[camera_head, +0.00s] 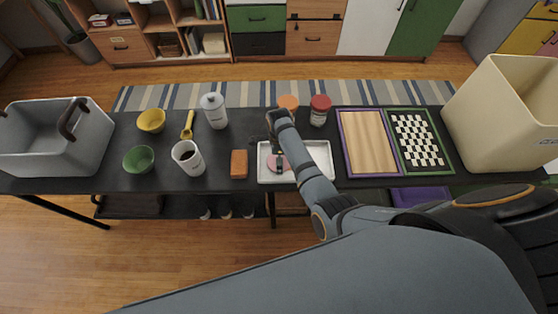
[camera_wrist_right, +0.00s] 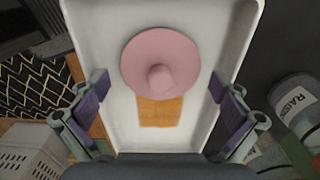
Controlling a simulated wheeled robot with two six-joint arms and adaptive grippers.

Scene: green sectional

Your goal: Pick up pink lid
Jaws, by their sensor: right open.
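The pink lid (camera_wrist_right: 178,52) is a round disc with a knob, lying in a white tray (camera_wrist_right: 105,22). In the right wrist view it sits centred ahead of my right gripper (camera_wrist_right: 160,108), whose two fingers are spread wide with nothing between them. In the head view the lid (camera_head: 271,164) is partly hidden by my right gripper (camera_head: 279,160), which hangs over the left half of the tray (camera_head: 325,150). My left gripper is in neither view.
An orange block (camera_head: 239,163), a mug (camera_head: 188,158) and a white bottle (camera_head: 214,110) stand left of the tray. A red-lidded jar (camera_head: 320,110) is behind it. A wooden board (camera_head: 368,142) and a checkered board (camera_head: 418,139) lie to the right, before a cream bin (camera_head: 492,118).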

